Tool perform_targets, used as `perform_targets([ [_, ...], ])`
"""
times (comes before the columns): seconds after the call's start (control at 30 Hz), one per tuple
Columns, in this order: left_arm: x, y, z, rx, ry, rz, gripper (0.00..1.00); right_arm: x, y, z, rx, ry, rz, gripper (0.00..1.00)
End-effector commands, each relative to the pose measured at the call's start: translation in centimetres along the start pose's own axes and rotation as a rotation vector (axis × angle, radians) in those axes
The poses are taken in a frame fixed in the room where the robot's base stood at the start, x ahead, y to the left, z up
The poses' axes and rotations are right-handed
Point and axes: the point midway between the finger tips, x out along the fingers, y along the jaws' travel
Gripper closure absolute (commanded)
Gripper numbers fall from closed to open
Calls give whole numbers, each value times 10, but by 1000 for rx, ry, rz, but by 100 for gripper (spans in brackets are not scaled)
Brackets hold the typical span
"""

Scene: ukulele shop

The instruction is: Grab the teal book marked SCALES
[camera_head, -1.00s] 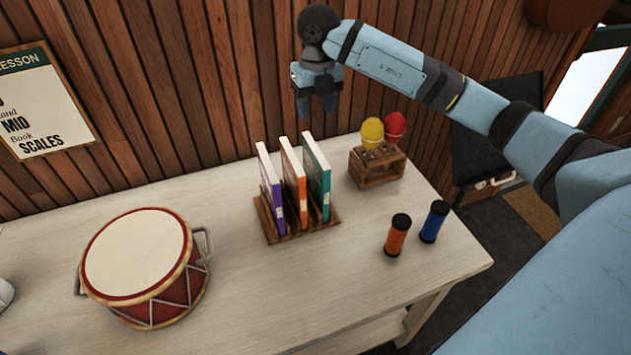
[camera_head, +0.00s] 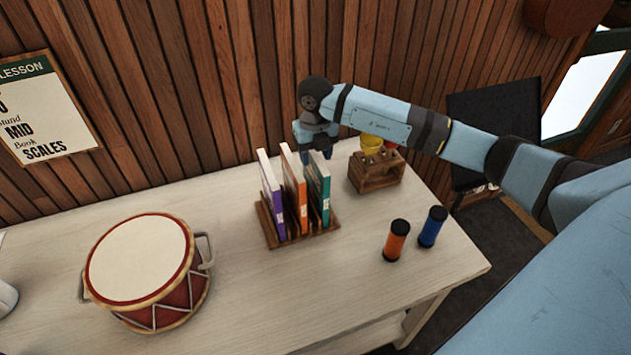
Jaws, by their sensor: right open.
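The teal book (camera_head: 321,187) stands upright at the right end of a wooden rack (camera_head: 328,231) on the table, beside an orange book (camera_head: 295,190) and a purple book (camera_head: 271,197). The marking on its spine is too small to read. A wall poster (camera_head: 40,115) has the words MID, Book and SCALES. My right gripper (camera_head: 317,156) points down at the top of the teal book, with its fingertips close to the book's upper edge. It is open; whether its fingers straddle the book is hard to see. My left gripper is not in view.
A wooden holder (camera_head: 377,181) with a yellow maraca (camera_head: 371,143) stands behind my right arm. Orange (camera_head: 396,241) and blue (camera_head: 432,227) shakers stand at the right. A red drum (camera_head: 150,270) is at the left. The table front (camera_head: 300,300) is clear.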

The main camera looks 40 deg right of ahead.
Motion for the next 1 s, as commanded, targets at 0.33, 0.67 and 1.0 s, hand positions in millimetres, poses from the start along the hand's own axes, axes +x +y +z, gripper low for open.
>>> perform_targets([
  [0.33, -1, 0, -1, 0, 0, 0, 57, 12, -1, 0, 1, -1, -1, 57],
  [0.67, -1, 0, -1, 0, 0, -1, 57, 11, -1, 0, 1, -2, 0, 100],
  [1.0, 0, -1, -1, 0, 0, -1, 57, 7, 0, 0, 0, -3, 1, 100],
])
